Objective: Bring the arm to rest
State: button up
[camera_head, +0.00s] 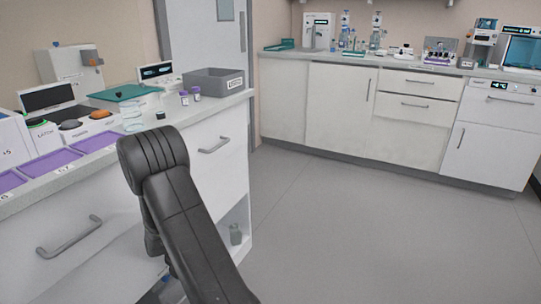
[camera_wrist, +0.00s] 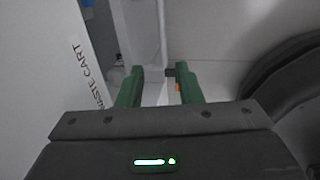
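My gripper (camera_wrist: 160,73) shows in the wrist view as two green fingers standing apart. It is open, and I see nothing held between them. In the head view my dark arm rises in front of the left counter, bent at its top. My gripper itself does not show in the head view.
The left counter (camera_head: 205,112) carries a grey bin (camera_head: 214,82), two small vials (camera_head: 190,96), a clear beaker (camera_head: 132,115) and purple mats (camera_head: 62,163). A white panel marked "WASTE CART" (camera_wrist: 75,85) is close on the left in the wrist view. The floor (camera_head: 350,225) is clear.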

jog(key=f+b, duration=0.1)
jog(key=f, duration=0.2)
jog(key=a+f, duration=0.1)
jog(key=f, duration=0.2)
jog(key=f+b, duration=0.1)
jog(key=f, duration=0.3)
jog(key=shift+w+a+b, duration=0.2)
jog(key=shift+w+b, duration=0.1)
jog(key=shift+b, duration=0.05)
jog(key=d, duration=0.2)
jog(key=s, duration=0.1)
jog(key=shift+d+r+p, duration=0.25)
jog(key=shift+d+p, duration=0.1)
jog(key=shift+d, duration=0.05)
